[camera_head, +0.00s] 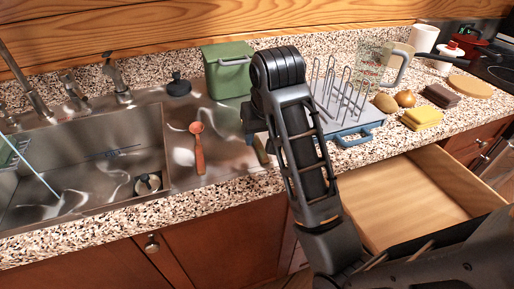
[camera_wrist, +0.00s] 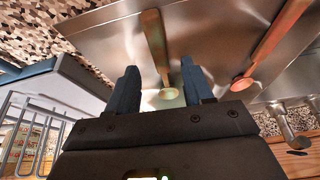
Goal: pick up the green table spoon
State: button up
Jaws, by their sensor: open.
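The spoon nearest my gripper looks olive-tan, with a greenish bowl, in the wrist view (camera_wrist: 155,42). It lies on the steel sink surface, its bowl end between and beyond my fingertips. In the head view only part of its handle (camera_head: 262,151) shows; my arm hides the rest. My gripper (camera_wrist: 160,80) is open and empty above this spoon, its two dark blue-grey fingers apart. In the head view my gripper (camera_head: 252,132) is mostly hidden behind the arm. A second spoon, orange-red (camera_head: 199,152), lies to the left; it shows at the right in the wrist view (camera_wrist: 272,42).
A grey dish rack (camera_head: 362,125) stands right of my gripper, close by in the wrist view (camera_wrist: 70,85). A green box (camera_head: 228,75) stands behind. The sink basin (camera_head: 85,165) is at left. An open drawer (camera_head: 420,195) juts out at right. A yellow sponge (camera_head: 422,116) lies beyond.

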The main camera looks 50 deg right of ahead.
aim_at(258, 144)
jog(key=shift+b+x, duration=0.4)
jog(key=shift+x, duration=1.15)
jog(key=shift+w, duration=0.1)
grip_shut()
